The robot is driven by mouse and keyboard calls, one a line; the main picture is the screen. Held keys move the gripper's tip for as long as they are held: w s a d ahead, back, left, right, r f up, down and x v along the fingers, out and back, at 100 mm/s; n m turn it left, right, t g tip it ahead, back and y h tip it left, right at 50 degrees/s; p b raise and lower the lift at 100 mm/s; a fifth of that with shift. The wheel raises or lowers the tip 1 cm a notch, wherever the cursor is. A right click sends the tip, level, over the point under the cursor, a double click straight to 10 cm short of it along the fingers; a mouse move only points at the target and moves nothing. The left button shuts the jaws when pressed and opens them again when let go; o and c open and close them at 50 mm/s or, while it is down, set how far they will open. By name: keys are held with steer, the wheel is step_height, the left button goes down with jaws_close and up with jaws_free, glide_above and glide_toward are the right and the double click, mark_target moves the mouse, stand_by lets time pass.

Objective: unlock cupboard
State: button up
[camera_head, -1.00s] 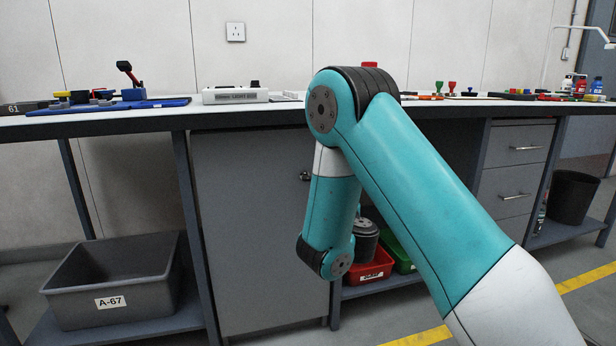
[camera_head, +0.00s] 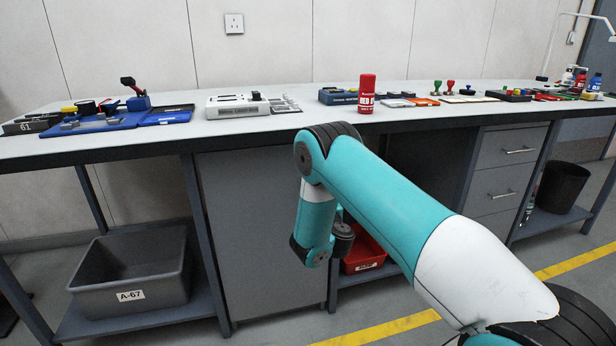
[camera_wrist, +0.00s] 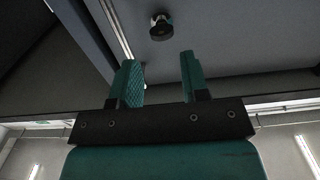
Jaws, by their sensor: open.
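The cupboard is under the bench, and its plain grey door (camera_head: 258,240) is shut in the head view. My arm hides the right edge of the door there, and the lock is not visible in that view. In the wrist view, a dark round knob or lock (camera_wrist: 161,27) stands out from the grey cupboard face (camera_wrist: 235,35). My gripper (camera_wrist: 158,62) is open and empty, its two teal fingers apart. The knob appears beyond the fingertips, between their lines and apart from them. My gripper is hidden behind my arm in the head view.
A red spray can (camera_head: 367,94) and a white device (camera_head: 238,105) stand on the bench top (camera_head: 300,118). A red bin (camera_head: 364,254) sits on the shelf right of the cupboard. A grey tub (camera_head: 132,268) sits at left. Bench legs flank the door; floor in front is open.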

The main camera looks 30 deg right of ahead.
steer(key=shift+p+x, duration=2.45)
steer(key=shift+x, duration=1.45)
steer(key=shift+a, duration=0.1)
